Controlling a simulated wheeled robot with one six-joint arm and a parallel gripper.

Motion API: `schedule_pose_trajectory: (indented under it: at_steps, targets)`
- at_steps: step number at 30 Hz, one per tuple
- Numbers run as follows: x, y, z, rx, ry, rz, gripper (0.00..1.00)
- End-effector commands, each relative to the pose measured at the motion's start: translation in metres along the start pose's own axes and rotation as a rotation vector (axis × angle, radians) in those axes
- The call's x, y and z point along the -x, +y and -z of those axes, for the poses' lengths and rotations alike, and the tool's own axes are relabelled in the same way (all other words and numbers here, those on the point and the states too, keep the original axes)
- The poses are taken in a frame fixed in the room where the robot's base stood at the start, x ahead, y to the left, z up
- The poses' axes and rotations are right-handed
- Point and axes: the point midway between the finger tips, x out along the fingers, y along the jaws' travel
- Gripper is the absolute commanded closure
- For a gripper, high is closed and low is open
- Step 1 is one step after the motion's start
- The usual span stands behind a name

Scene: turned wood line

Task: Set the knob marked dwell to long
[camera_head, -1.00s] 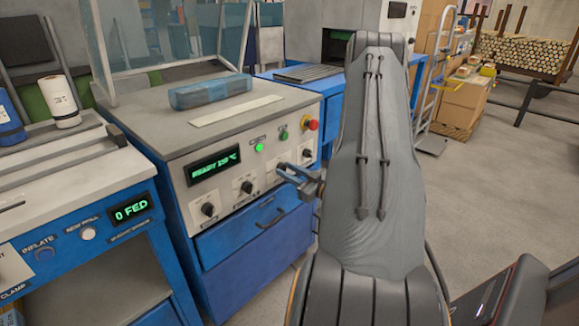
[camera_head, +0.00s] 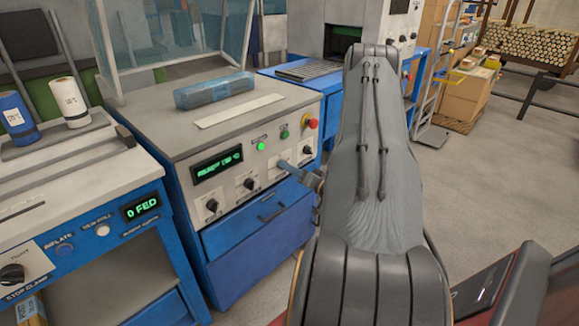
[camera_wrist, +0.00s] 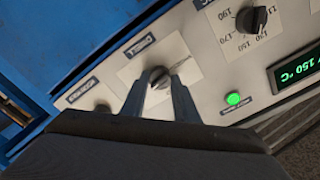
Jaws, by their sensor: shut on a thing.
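My gripper (camera_wrist: 158,84) is shut on a small dark knob (camera_wrist: 159,76) on a pale panel, with one finger on each side of it. The knob sits on a white plate with a dark label that I cannot read in the wrist view, so I cannot confirm it is the dwell knob. The fingers hide part of the knob, and its exact setting is unclear. In the head view my gripper (camera_head: 286,168) is at the front panel of the blue and grey machine (camera_head: 231,184), right of two other black knobs.
A temperature knob (camera_wrist: 252,18) with printed numbers, a lit green lamp (camera_wrist: 233,99) and a green display (camera_head: 217,165) are near. A red stop button (camera_head: 311,123) is at the panel's upper right. A drawer handle (camera_head: 272,214) lies below. Open floor is to the right.

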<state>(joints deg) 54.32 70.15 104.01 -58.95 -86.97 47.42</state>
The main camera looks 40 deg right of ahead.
Motion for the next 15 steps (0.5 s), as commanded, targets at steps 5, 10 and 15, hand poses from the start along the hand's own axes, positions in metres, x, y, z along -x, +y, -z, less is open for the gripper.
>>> schedule_pose_trajectory:
  at_steps: [5, 10, 15]
  targets:
    - [0.0005, 0.0002, 0.0002, -0.092, 0.000, -0.002, 0.95]
    - [0.0002, 0.0005, 0.0003, -0.144, 0.001, -0.001, 0.95]
    - [0.0001, 0.0007, 0.0003, -0.168, 0.001, -0.001, 0.95]
